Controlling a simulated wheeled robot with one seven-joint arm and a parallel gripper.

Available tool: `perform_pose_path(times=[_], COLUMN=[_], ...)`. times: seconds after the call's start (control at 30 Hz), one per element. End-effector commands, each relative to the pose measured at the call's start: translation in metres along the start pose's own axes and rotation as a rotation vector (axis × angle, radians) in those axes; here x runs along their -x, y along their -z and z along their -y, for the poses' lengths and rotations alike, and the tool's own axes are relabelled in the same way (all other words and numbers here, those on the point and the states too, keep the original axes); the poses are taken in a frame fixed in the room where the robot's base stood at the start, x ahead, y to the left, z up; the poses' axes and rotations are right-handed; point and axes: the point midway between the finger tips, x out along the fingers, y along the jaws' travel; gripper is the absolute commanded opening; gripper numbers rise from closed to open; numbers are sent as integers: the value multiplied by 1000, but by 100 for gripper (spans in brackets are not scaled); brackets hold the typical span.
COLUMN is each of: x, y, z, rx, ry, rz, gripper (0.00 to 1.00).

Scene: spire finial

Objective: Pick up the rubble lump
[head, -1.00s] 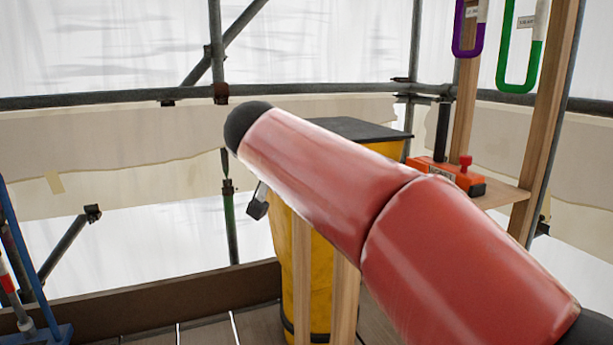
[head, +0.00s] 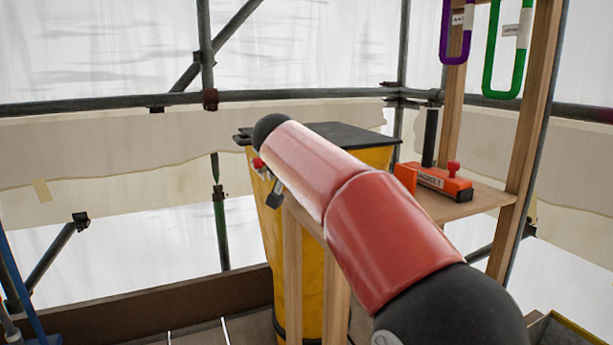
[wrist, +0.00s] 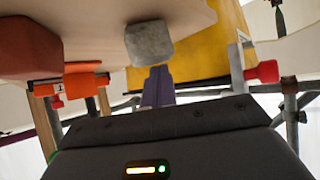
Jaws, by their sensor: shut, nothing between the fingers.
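The rubble lump (wrist: 149,43) is a grey, rough, rounded block in the upper middle of the wrist view. It shows against a pale wooden board (wrist: 100,20). My gripper (wrist: 159,72) has its narrow purple-grey fingers together, with nothing between them. In the wrist view the fingertips point at the lump from just below it in the picture; whether they touch it, I cannot tell. In the head view my red arm crosses the middle, and neither the lump nor my gripper shows there.
A yellow bin with a dark lid (head: 350,134) stands behind my arm. An orange device with a red knob (head: 440,183) lies on a wooden shelf (head: 480,203) at right. Purple (head: 456,35) and green (head: 505,60) loops hang above. Scaffold tubes (head: 110,105) run across the back.

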Motion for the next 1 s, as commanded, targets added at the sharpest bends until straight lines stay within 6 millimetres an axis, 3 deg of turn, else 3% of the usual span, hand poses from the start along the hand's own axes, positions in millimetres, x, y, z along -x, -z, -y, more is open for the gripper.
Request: perform_pose_path(times=[0.17, 0.43, 0.6, 0.87, 1.0], x=[-2, 39, 50, 52, 58], y=[-15, -44, -44, -41, -32], z=[2, 2, 1, 1, 1], rx=[6, 5, 4, 3, 2], ry=[-5, -4, -6, -4, -4], rz=[21, 19, 15, 11, 10], gripper=[0, 0, 0, 0, 0])
